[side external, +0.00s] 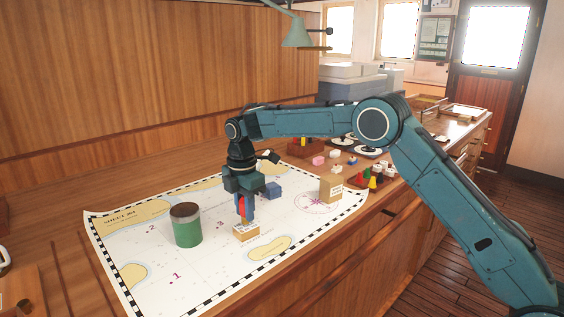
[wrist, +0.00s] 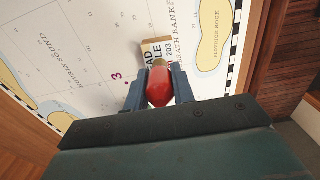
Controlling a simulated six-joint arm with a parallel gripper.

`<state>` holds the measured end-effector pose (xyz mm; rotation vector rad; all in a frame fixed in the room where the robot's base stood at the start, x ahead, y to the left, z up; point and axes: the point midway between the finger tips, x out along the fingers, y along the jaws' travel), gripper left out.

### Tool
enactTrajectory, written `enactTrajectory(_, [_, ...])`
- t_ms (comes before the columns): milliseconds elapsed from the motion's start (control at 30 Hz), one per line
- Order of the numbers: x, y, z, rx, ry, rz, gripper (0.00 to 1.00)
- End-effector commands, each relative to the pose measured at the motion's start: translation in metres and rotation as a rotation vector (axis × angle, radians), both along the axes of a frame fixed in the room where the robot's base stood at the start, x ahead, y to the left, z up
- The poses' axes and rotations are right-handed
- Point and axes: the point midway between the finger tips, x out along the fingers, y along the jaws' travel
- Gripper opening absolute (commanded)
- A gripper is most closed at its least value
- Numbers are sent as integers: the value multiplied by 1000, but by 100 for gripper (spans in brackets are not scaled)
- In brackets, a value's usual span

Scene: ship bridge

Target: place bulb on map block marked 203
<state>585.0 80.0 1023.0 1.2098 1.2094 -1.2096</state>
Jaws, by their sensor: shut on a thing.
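My gripper (side external: 243,208) is over the chart, pointing down, and shut on a red bulb (wrist: 159,88). The bulb also shows as a thin red strip between the fingers in the side view (side external: 242,207). A tan block with a white label (side external: 246,233) lies on the chart right below the gripper. In the wrist view the block (wrist: 153,45) sits just beyond the bulb's tip, and its label reads partly "203". The bulb hides part of the label. Whether the bulb touches the block I cannot tell.
A green can (side external: 187,228) stands left of the gripper on the chart (side external: 150,270). A blue block (side external: 273,191) and a taller tan block (side external: 331,189) stand to the right. Coloured pieces in a tray (side external: 373,180) lie farther right. The chart's front left is clear.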

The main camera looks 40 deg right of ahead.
Motion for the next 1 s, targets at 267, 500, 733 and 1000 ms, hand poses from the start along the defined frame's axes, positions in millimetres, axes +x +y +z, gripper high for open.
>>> enactTrajectory(267, [0, 0, -8, 0, 0, 0, 4])
enactTrajectory(500, [0, 0, -10, 0, 0, 0, 4])
enactTrajectory(733, [0, 0, -11, 0, 0, 0, 47])
enactTrajectory(1000, [0, 0, -9, 0, 0, 0, 47])
